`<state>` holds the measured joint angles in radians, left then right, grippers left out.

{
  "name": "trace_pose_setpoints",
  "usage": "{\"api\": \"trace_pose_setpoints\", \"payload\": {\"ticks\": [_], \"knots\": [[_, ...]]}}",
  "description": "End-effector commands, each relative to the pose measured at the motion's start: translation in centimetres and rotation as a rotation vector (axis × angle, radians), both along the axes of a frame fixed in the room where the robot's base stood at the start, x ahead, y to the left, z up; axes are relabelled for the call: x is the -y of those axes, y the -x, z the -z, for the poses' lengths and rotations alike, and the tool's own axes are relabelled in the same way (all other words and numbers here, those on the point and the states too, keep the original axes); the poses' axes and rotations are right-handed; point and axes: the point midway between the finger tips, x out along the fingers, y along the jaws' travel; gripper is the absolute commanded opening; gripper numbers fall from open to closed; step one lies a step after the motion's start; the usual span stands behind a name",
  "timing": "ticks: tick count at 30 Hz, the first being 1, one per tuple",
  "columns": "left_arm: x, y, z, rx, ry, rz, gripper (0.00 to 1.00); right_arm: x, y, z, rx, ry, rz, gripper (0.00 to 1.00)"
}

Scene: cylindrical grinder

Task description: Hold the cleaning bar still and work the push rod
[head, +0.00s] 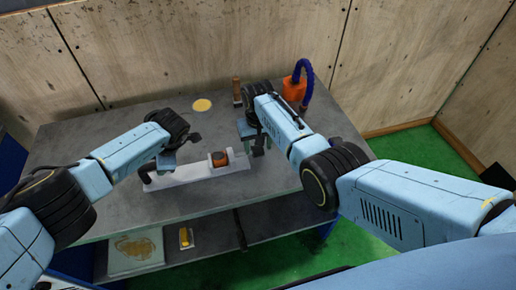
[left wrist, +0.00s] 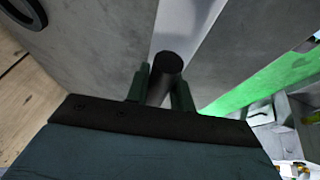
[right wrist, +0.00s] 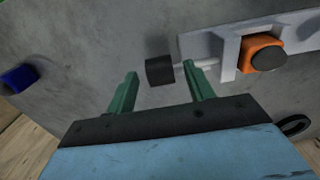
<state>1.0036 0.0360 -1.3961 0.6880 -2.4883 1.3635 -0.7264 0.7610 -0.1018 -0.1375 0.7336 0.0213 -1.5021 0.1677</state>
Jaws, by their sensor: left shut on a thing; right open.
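The white grinder body (head: 195,174) lies lengthwise on the grey table, with an orange block (head: 219,159) on it. My left gripper (left wrist: 160,85) is shut on a dark round bar, which I take as the cleaning bar (left wrist: 168,66), at the grinder's left part. My right gripper (right wrist: 163,82) is open at the grinder's right end. In the right wrist view the push rod's black knob (right wrist: 159,70) shows between the green fingertips, and its pale shaft runs right into the grinder. I cannot tell how deep between the fingers the knob sits. The left fingertips are small in the head view.
An orange bottle with a blue hose (head: 295,90) and a brown upright piece (head: 237,91) stand at the back. A yellow disc (head: 202,105) lies at the back middle. A stained tray (head: 136,250) is on the lower shelf. The table's front right is clear.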

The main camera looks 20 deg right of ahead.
Motion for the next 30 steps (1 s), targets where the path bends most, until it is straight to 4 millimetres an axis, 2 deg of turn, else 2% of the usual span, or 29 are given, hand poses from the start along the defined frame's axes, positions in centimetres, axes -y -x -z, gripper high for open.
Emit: {"api": "trace_pose_setpoints", "payload": {"ticks": [9,20,30], "knots": [[-0.1,0.0,0.0,0.001,-0.001,-0.002,0.00,0.0,-0.1,2.1,0.002,-0.001,0.000,0.53],[-0.1,0.0,0.0,0.000,-0.002,-0.001,0.00,0.0,-0.1,2.3,0.003,-0.001,0.000,0.51],[-0.1,0.0,0.0,0.000,-0.002,-0.001,0.00,0.0,0.0,2.3,0.002,-0.001,0.000,0.07]]}}
